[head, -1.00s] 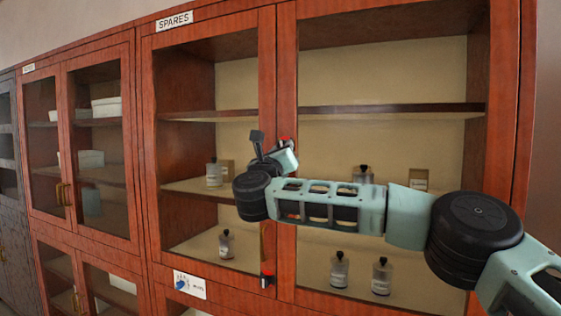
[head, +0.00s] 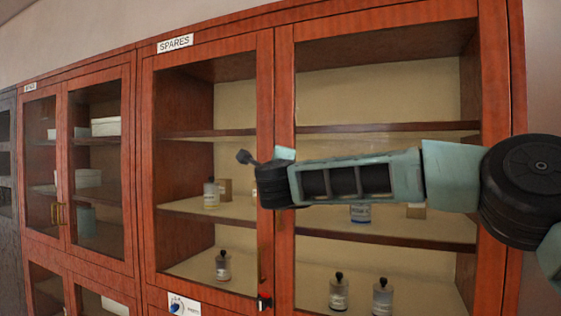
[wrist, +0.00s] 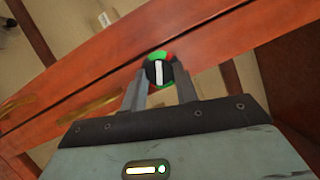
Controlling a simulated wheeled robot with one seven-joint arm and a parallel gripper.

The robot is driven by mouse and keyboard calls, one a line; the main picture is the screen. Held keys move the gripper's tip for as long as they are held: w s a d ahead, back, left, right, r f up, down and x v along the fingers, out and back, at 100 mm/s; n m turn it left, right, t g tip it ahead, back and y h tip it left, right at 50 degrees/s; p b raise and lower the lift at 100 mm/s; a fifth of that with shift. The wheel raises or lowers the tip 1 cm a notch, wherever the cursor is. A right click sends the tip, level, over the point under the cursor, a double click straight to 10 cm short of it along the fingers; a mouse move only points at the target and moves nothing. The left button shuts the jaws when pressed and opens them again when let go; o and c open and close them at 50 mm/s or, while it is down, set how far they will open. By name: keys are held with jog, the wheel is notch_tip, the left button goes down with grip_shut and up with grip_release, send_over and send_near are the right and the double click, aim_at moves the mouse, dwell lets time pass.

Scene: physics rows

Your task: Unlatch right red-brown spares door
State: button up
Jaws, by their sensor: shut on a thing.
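The right red-brown spares door (head: 286,90) is glazed and stands shut beside the left spares door (head: 264,80), under the SPARES sign (head: 175,43). In the wrist view, a round latch knob (wrist: 158,72) is black with a white bar, on a disc showing green and some red. My gripper (wrist: 161,82) is shut on this knob, with one grey finger at each side. The white bar lies nearly in line with the fingers. In the head view, my wrist and arm cover the knob and the fingertips.
A second latch, black with red (head: 264,301), sits lower on the door seam. Brass handles (wrist: 90,110) show in the wrist view. Bottles (head: 339,291) stand on shelves behind the glass. A picture label (head: 183,305) is on the frame below the left door.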

jog(key=n+p, duration=0.2)
jog(key=n+g+p, duration=0.1)
jog(key=n+p, duration=0.1)
jog(key=p, duration=0.1)
jog(key=shift+r+g+p, duration=0.3)
jog(key=shift+p, duration=0.05)
jog(key=shift+f+n, duration=0.1)
jog(key=shift+n, duration=0.2)
jog(key=o, duration=1)
jog(key=shift+c, duration=0.2)
jog(key=s+r+b, duration=0.1)
jog(key=s+b, duration=0.6)
jog(key=s, duration=1)
jog(key=shift+s+d, duration=0.2)
jog(key=shift+d, duration=0.15)
jog(key=shift+a, duration=0.1)
